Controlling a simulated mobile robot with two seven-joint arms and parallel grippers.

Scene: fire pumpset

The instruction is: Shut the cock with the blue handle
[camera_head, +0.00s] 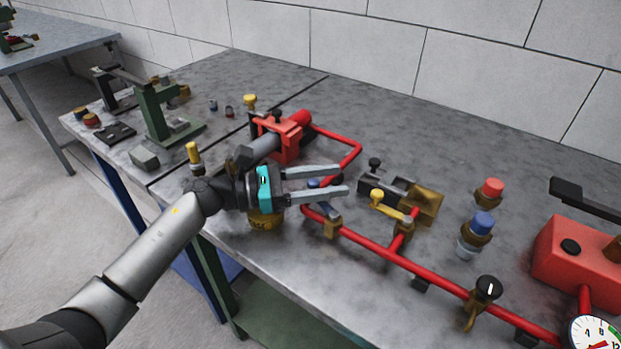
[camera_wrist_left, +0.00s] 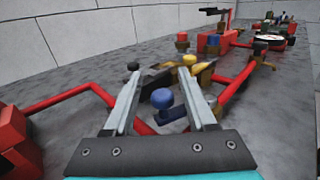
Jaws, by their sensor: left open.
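The cock with the blue handle sits on the red pipe, with its brass body (camera_head: 332,228) below my left gripper in the head view. Part of its blue lever (camera_head: 329,211) shows beside the lower finger. In the left wrist view its round blue knob (camera_wrist_left: 162,98) and lever (camera_wrist_left: 169,115) appear between the two fingers. My left gripper (camera_head: 343,180) is open and empty, with its fingers reaching over the handle. I cannot tell whether a finger touches the handle. My right gripper is not in view.
A cock with a yellow handle (camera_head: 386,205) stands on a branch to the right. Another with a black knob (camera_head: 487,289) is farther along the red pipe (camera_head: 376,246). A red block (camera_head: 290,138) is behind the gripper. Loose red and blue capped fittings stand on the bench.

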